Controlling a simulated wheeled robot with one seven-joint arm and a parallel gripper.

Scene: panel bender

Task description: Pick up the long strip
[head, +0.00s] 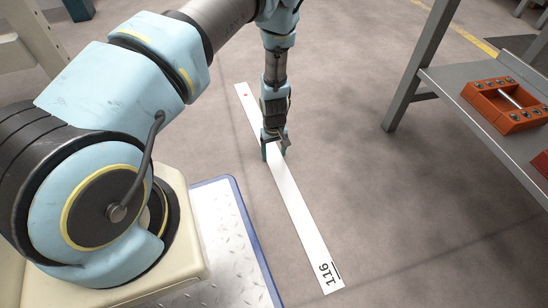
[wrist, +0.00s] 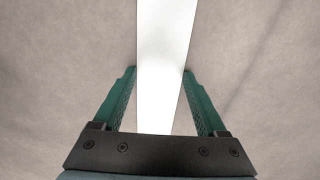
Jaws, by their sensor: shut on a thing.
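The long strip (head: 302,218) is white, with a red dot near its far end and the number 116 with a black bar at its near end. In the head view it runs from upper left to lower right over the grey floor. My gripper (head: 273,155) is shut on the strip around its middle, one finger on each long edge. In the wrist view the strip (wrist: 162,65) passes between the green fingers of my gripper (wrist: 160,90). I cannot tell whether the strip rests on the floor or is slightly raised.
A grey metal shelf (head: 450,80) stands at the right, with an orange block (head: 508,104) with several holes and a metal rod on it. A red item (head: 541,163) lies at its right edge. The floor (head: 390,220) between strip and shelf is clear.

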